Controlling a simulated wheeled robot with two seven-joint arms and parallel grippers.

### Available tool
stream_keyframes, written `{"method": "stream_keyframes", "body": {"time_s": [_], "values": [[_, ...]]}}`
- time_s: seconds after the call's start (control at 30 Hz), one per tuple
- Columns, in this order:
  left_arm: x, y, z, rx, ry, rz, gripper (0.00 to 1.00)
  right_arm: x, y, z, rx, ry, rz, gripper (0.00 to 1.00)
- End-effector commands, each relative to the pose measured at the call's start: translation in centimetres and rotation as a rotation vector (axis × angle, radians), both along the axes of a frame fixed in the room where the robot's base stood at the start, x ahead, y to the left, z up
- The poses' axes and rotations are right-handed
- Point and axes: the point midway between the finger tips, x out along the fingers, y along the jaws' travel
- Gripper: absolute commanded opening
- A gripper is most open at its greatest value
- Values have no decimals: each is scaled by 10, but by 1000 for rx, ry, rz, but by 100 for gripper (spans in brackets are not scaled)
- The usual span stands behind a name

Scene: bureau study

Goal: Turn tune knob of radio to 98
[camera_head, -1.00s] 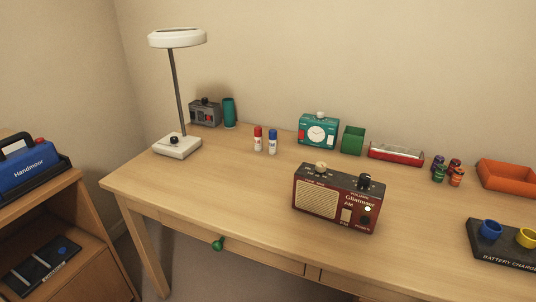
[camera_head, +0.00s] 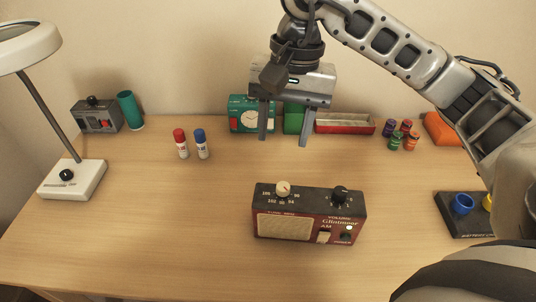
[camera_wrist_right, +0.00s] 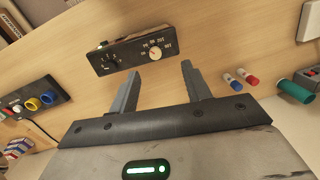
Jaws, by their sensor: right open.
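The dark red radio (camera_head: 300,228) stands upright on the desk, its black top facing up. Its cream tune knob (camera_head: 283,188) is at the left of the top, beside a printed number scale; its exact setting is too small to read. A black volume knob (camera_head: 340,194) is at the right. My right gripper (camera_head: 283,139) is open and empty, pointing down above the desk, behind the radio in the picture. In the right wrist view the radio (camera_wrist_right: 120,56) and tune knob (camera_wrist_right: 155,54) lie beyond the open fingertips (camera_wrist_right: 160,72), apart from them. My left gripper is not seen.
A teal clock (camera_head: 240,112), green box and red tray (camera_head: 345,124) stand along the wall behind my gripper. Red and blue glue sticks (camera_head: 202,146) stand left, a lamp (camera_head: 72,182) farther left, a battery charger (camera_head: 462,222) right. The desk around the radio is clear.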

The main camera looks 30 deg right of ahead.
Motion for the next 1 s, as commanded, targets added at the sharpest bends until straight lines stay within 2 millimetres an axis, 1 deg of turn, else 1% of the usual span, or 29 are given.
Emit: {"method": "stream_keyframes", "body": {"time_s": [0.03,0.1,0.17,0.23,0.3,0.37,0.7,0.83,1.0], "values": [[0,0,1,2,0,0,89,3,-11,6,-47,-21,0,48],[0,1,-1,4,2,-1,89,4,-19,7,-81,-31,4,48],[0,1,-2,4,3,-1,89,4,-20,3,-90,-31,6,48],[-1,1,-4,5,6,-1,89,4,-20,-7,-90,-29,6,48],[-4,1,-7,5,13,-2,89,3,-19,-20,-89,-27,8,48],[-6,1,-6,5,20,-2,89,4,-19,-30,-88,-26,6,48],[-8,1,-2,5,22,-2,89,5,-16,-104,-84,-26,5,48],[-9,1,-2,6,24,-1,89,5,-15,-126,-84,-28,6,48],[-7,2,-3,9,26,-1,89,7,-14,-143,-82,-31,5,48]]}}
